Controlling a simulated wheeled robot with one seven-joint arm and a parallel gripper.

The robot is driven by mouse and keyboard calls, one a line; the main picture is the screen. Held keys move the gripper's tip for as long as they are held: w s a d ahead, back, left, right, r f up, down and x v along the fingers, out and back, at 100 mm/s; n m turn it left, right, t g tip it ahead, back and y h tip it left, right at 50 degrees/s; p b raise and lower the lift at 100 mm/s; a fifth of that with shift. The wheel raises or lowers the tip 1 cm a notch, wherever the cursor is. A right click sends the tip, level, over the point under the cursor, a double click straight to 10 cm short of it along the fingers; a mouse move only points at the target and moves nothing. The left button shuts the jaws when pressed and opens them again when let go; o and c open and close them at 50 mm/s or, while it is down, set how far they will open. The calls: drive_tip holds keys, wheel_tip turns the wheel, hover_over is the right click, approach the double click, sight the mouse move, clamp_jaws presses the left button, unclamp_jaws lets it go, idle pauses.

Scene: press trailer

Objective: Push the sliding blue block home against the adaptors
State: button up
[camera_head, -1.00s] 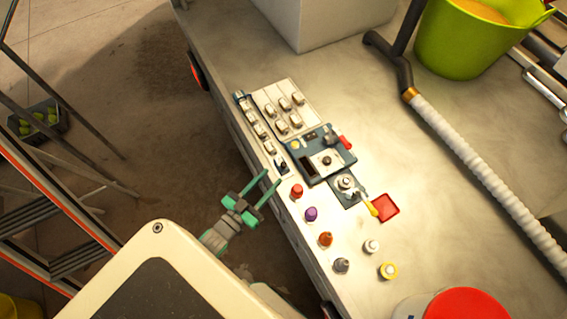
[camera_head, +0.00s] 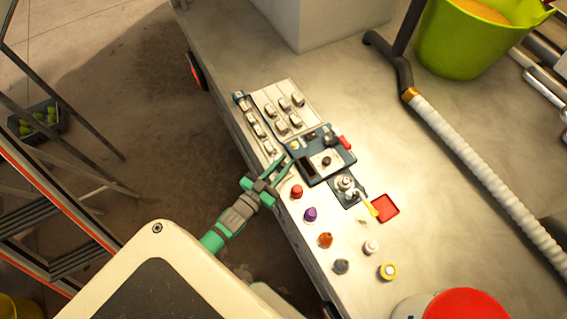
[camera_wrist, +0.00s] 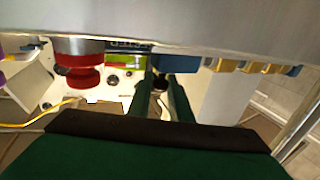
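My gripper (camera_head: 287,162) is at the left edge of the bench top, with its fingertips by the lower end of the row of pale adaptors (camera_head: 257,130). Its two green fingers are parallel with a gap between them, and nothing is seen held. In the wrist view the fingers (camera_wrist: 161,85) reach toward the bench edge, and a blue block (camera_wrist: 180,62) lies just beyond the tips. Yellow and blue pieces (camera_wrist: 255,67) line up to its right, with a gap between. The fingers mostly hide the blue block in the head view; contact cannot be told.
A dark blue fixture (camera_head: 322,156) with a red handle stands close right of the fingertips. Red (camera_head: 297,191), purple (camera_head: 310,214) and orange (camera_head: 325,240) knobs line the edge below. A panel of pale blocks (camera_head: 285,108) lies above.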

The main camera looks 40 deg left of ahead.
clamp_jaws()
drive_tip(key=shift+w+a, duration=0.35)
drive_tip(key=shift+a, duration=0.5)
drive_tip(key=shift+w+a, duration=0.3)
drive_tip(key=shift+a, duration=0.55)
drive_tip(key=o, duration=0.7)
unclamp_jaws()
drive_tip(key=shift+c, duration=0.2)
drive_tip(key=s, duration=1.1)
